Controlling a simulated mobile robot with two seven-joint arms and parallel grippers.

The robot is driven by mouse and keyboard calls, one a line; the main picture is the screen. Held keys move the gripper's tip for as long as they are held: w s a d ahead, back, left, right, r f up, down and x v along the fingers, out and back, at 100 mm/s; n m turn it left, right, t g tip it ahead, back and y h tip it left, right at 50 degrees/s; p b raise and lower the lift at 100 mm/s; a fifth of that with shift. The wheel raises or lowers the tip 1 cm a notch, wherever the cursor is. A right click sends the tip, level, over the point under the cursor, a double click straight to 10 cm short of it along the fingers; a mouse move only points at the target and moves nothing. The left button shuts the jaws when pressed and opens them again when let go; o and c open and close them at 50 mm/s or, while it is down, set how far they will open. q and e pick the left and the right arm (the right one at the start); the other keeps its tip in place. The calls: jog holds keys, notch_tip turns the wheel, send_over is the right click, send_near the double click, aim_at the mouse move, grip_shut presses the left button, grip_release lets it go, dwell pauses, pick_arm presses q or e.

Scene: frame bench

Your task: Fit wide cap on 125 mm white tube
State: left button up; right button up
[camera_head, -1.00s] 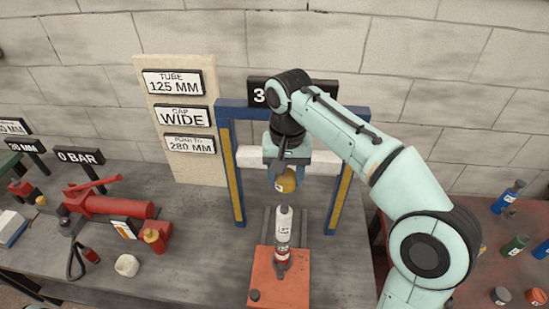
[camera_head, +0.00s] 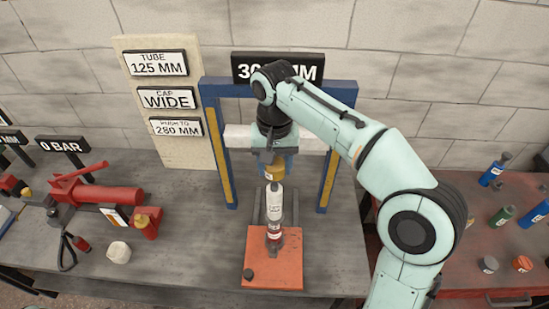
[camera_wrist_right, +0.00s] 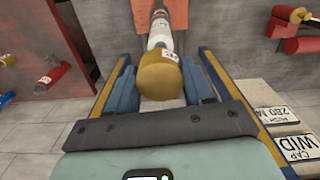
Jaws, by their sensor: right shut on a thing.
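The white tube (camera_head: 275,205) stands upright in a dark and red holder on the orange base (camera_head: 262,272). It also shows in the right wrist view (camera_wrist_right: 159,38), beyond the cap. My right gripper (camera_head: 274,168) points down between the frame posts. It is shut on the wide yellow cap (camera_head: 273,175), which fills the space between the fingers in the right wrist view (camera_wrist_right: 160,78). The cap is just above the tube's top, roughly in line with it; I cannot tell whether they touch. My left gripper is not in view.
A blue frame (camera_head: 213,130) with yellow-faced posts surrounds my right gripper. A sign board (camera_head: 195,150) reads tube 125 mm, cap wide, push to 280 mm. A red pump (camera_head: 110,194) stands left. Small bottles (camera_head: 502,215) sit on the red table at right.

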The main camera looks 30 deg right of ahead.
aim_at(274, 184)
jog(key=shift+f+b, duration=0.35)
jog(key=shift+f, duration=0.75)
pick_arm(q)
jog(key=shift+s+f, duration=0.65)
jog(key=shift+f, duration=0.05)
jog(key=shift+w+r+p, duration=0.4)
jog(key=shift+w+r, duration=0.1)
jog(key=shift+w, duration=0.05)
pick_arm(e)
jog(key=shift+w, duration=0.1)
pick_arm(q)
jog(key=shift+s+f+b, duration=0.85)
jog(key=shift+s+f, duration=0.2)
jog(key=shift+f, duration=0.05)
pick_arm(e)
jog(key=shift+f, duration=1.9)
jog(key=o, duration=1.2)
